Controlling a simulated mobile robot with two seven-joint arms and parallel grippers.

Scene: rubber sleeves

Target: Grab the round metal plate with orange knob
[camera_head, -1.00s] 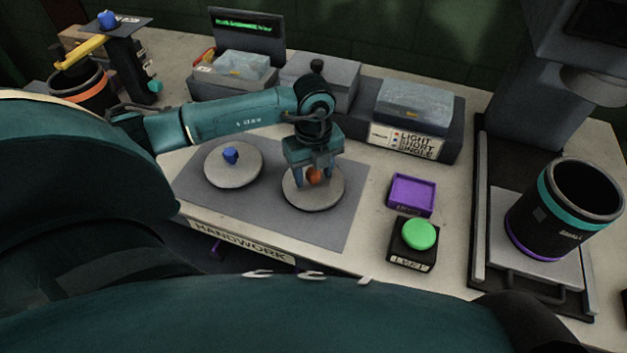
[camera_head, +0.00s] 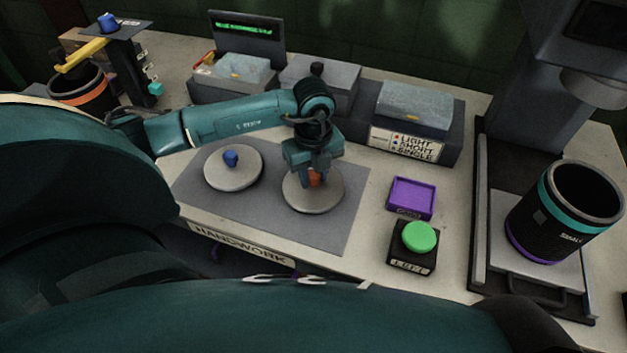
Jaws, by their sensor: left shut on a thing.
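The round metal plate with the orange knob (camera_head: 314,201) lies flat on the grey mat (camera_head: 345,228) in the head view. My left gripper (camera_head: 313,178) is directly above it, pointing down, with its fingers shut on the orange knob (camera_head: 315,181). The fingers and wrist partly cover the knob and the plate's far side. I see no gap between the plate and the mat. My right gripper is not in view.
A second round plate with a blue knob (camera_head: 232,168) lies to the left on the mat. A purple tray (camera_head: 412,196) and a green button (camera_head: 419,236) are on the right. A black cylinder (camera_head: 562,215) stands further right. Boxes (camera_head: 415,105) line the back.

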